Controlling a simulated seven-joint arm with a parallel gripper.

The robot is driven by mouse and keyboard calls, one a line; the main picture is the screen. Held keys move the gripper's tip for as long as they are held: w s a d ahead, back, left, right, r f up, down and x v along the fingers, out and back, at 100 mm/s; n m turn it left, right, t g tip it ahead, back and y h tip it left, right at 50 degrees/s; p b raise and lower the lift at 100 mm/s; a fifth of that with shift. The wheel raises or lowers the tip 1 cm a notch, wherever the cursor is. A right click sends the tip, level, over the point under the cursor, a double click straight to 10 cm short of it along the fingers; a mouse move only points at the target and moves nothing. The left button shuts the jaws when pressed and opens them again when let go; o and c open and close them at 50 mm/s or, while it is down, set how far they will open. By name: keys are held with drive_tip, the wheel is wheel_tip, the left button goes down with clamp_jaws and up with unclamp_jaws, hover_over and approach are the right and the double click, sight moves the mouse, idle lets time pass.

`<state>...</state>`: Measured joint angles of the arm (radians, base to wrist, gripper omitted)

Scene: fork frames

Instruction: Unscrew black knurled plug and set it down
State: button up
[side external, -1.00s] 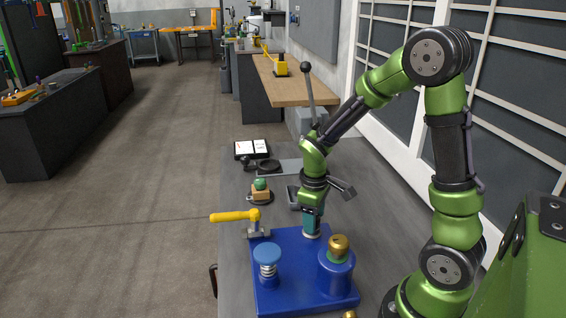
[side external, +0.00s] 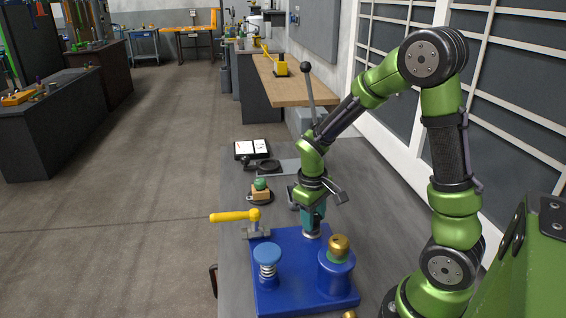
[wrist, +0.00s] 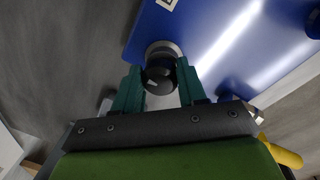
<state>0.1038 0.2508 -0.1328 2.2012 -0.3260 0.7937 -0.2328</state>
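The black knurled plug (wrist: 161,72) sits at a round grey metal collar (wrist: 162,46) near the edge of the blue base plate (wrist: 215,25). My gripper (wrist: 160,72) is over it with its teal fingers on either side of the plug, and they look closed against it. In the side view my gripper (side external: 312,225) points down at the collar (side external: 311,234) at the back of the blue plate (side external: 290,293); the fingers and wrist hide the plug there. Whether the plug has risen from its seat cannot be told.
On the blue plate stand a blue spring button (side external: 267,255) and a blue post with a brass knob (side external: 339,246). A yellow-handled valve (side external: 236,216) is at the plate's left. A green-topped button (side external: 261,186) stands behind. The grey bench (side external: 375,215) has bare room right of the plate.

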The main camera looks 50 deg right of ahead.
drive_tip(key=shift+n, duration=0.9)
drive_tip(key=shift+n, duration=0.9)
drive_tip(key=shift+n+t, duration=0.3)
drive_tip(key=shift+n, duration=0.5)
drive_tip(key=shift+n, duration=0.9)
